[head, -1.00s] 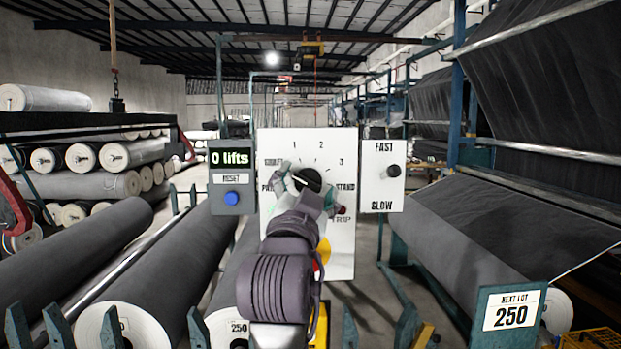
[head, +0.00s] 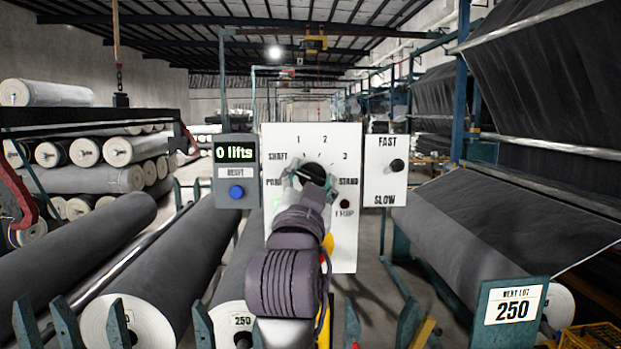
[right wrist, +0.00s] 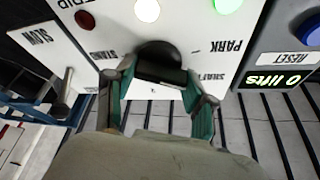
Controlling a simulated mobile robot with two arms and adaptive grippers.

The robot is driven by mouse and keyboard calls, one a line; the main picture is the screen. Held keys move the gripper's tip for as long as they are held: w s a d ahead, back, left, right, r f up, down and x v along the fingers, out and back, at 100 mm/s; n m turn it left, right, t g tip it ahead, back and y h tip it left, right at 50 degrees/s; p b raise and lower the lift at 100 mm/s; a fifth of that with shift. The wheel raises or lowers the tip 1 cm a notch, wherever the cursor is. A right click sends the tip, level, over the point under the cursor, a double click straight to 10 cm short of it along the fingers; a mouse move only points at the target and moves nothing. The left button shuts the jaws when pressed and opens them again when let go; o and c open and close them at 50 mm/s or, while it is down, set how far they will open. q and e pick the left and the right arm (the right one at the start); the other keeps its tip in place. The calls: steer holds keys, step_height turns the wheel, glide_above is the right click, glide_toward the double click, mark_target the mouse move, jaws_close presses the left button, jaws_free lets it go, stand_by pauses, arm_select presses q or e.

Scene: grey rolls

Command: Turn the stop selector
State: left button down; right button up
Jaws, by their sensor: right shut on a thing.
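The stop selector is a black round knob (head: 314,172) on a white panel (head: 344,240) marked SHAFT, PARK, 1, 2, 3, STAND and TRIP. My right gripper (head: 311,182) reaches it from the front and is shut on it. In the right wrist view the panel appears upside down, and the knob (right wrist: 160,62) sits between the two green-grey fingers (right wrist: 160,82). The knob's pointer is hidden, so I cannot tell which mark it faces. A red lamp (head: 344,204) shows by TRIP; white (right wrist: 146,9) and green (right wrist: 227,5) lamps glow in the wrist view. My left gripper is out of view.
A grey box (head: 236,172) reading "0 lifts" with a blue RESET button stands left of the panel. A FAST/SLOW plate (head: 385,172) stands close on the right. Grey rolls (head: 165,270) lie below left. A NEXT LOT 250 sign (head: 511,310) stands lower right.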

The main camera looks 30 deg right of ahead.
steer(key=n+t, duration=0.1)
steer(key=n, duration=0.1)
steer(key=n+y+p, duration=0.1)
steer(key=n, duration=0.1)
steer(key=shift+r+t+y, duration=0.15)
steer(key=shift+t+y, duration=0.15)
steer(key=shift+t, duration=0.1)
steer(key=shift+s+n+t+y+p, duration=0.1)
steer(key=shift+n+t+y+p, duration=0.2)
steer(key=shift+n+y+p, duration=0.55)
steer(key=shift+w+n+t+y+p, duration=0.15)
steer(key=shift+n+t+p, duration=0.25)
steer(key=shift+n, duration=0.9)
steer(key=shift+s+n+t+y+p, duration=0.2)
steer(key=shift+n+y+p, duration=0.3)
steer(key=shift+n+p, duration=0.4)
steer(key=shift+n, duration=0.35)
steer(key=o, duration=0.9)
steer(key=shift+o, duration=1.2)
steer(key=shift+w+f, duration=0.2)
step_height(320, 180, up, 10)
